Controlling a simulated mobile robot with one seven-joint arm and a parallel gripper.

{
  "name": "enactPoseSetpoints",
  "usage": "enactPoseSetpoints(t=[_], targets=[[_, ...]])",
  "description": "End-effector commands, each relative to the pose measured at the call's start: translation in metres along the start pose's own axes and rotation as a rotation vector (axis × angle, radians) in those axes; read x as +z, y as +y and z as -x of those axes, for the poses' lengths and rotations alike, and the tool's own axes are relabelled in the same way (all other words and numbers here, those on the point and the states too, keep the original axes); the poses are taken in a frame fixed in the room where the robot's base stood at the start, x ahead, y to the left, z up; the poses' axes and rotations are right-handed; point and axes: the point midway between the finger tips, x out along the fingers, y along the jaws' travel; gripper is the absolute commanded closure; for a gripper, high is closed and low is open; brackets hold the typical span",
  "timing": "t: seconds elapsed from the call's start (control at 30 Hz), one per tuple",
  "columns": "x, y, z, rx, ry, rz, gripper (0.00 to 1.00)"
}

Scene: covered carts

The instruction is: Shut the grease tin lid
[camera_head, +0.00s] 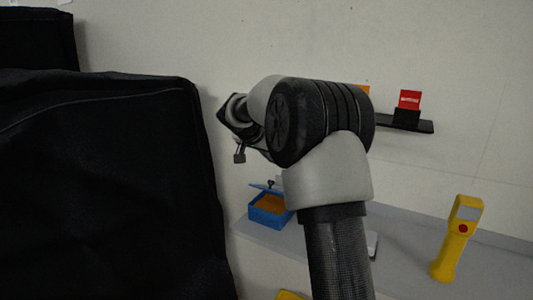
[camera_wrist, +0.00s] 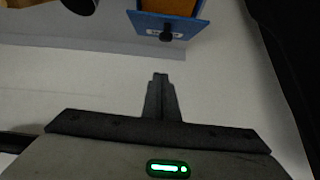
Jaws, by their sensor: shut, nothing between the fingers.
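The grease tin (camera_head: 268,217) is a blue box with orange-brown contents, on the grey shelf in the head view. Its blue lid (camera_head: 262,188) stands open at the back, with a small dark knob. In the wrist view the lid (camera_wrist: 150,22) shows at the top with a pale label and a black knob, the orange-brown inside (camera_wrist: 168,6) beyond it. My gripper (camera_head: 239,158) is above and slightly left of the tin in the head view. In the wrist view its fingertips (camera_wrist: 160,76) are together and empty, apart from the lid.
A yellow handheld device (camera_head: 456,240) with a red button stands right on the grey shelf (camera_head: 400,228). A small black wall shelf (camera_head: 415,126) holds a red packet (camera_head: 409,99). A black covered cart (camera_head: 100,180) fills the left. My arm hides part of the shelf.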

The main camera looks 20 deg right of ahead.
Motion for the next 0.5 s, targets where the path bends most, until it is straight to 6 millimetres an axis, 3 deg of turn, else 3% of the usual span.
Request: enactPoseSetpoints(t=[0.17, 0.3, 0.5], targets=[[0.001, 0.001, -0.038, 0.001, -0.004, -0.002, 1.0], [0.024, 0.0, -0.042, -0.001, -0.003, 0.002, 1.0], [0.037, 0.0, -0.045, -0.001, -0.002, -0.001, 1.0]])
